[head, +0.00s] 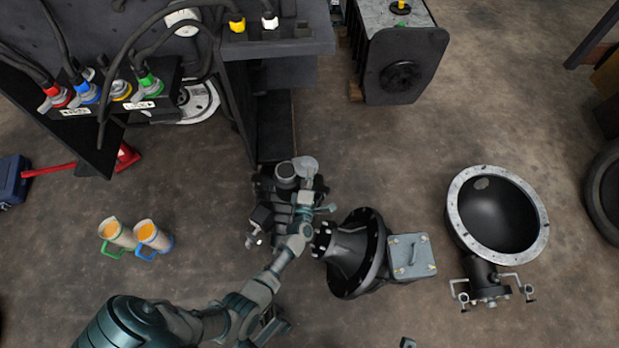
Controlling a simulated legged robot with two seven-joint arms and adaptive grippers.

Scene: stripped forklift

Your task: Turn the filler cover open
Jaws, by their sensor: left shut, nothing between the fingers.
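A short grey filler neck (286,172) stands upright on a dark fitting at the middle of the head view. A round, flat grey disc (306,165), apparently the filler cover, sits just to the right of the neck's top, not over it. My left gripper (308,197) is just below the disc, shut and with nothing held. The overlap of dark and grey parts hides whether its fingers touch the cover. My right gripper is out of view.
A black flanged housing (355,252) with a grey box (412,257) lies right of my left arm. A black bowl with a grey rim (540,208) is farther right. The dark forklift body (275,72) rises behind.

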